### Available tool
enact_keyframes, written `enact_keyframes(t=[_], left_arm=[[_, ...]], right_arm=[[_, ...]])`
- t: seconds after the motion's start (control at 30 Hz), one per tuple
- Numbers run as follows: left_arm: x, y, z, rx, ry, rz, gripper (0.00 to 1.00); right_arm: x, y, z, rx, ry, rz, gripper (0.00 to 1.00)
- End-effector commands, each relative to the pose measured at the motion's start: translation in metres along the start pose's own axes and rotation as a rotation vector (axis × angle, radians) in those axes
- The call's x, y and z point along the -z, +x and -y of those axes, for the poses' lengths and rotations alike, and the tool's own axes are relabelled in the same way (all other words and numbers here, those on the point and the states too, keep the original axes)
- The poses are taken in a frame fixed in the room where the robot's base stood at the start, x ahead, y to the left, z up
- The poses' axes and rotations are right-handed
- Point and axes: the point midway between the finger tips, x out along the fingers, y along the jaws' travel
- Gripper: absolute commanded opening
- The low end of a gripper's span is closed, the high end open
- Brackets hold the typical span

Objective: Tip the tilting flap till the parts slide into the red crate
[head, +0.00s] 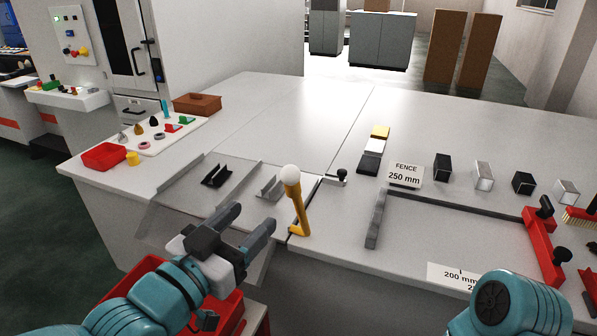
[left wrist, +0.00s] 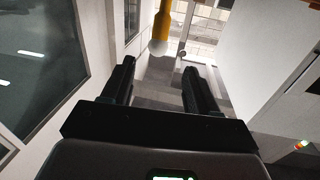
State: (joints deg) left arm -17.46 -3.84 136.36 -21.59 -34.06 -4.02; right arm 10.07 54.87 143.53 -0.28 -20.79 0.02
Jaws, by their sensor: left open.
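The tilting flap (head: 185,212) is a grey metal sheet at the table's front edge, lying roughly level with the tabletop. A dark channel-shaped part (head: 216,176) and a grey angled part (head: 269,189) rest on it. A yellow lever (head: 297,207) with a white ball (head: 290,175) stands at its right side. My left gripper (head: 252,220) is open and empty, in front of the lever and apart from it. In the left wrist view the white ball (left wrist: 161,47) shows beyond the open fingers (left wrist: 160,70). The red crate (head: 228,315) is below the flap, largely hidden by my left arm.
A small red bin (head: 104,156) and a white board (head: 160,143) with small coloured parts lie at the left. A fence sign (head: 404,175), a dark rail (head: 460,207) and several blocks stand at the right. The table's back middle (head: 305,105) is clear.

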Motion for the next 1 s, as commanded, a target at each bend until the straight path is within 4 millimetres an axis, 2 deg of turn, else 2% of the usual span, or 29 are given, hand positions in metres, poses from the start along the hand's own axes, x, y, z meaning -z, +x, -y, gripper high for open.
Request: enact_keyframes(t=[0.4,0.6,0.8,1.0], left_arm=[[0.002,0.094,-0.002,-0.002,-0.001,0.003,0.59],[0.002,0.132,-0.002,-0.001,-0.001,0.001,0.59],[0.001,0.149,-0.002,0.0,-0.001,0.001,0.59],[-0.001,0.151,-0.001,0.0,-0.001,0.001,0.59]], right_arm=[[0.0,-0.024,0.009,0.0,0.0,0.0,0.43],[-0.001,-0.033,0.012,0.0,0.0,-0.001,0.43],[-0.001,-0.035,0.013,0.0,0.0,0.0,0.43],[-0.001,-0.035,0.013,0.0,0.0,0.0,0.43]])
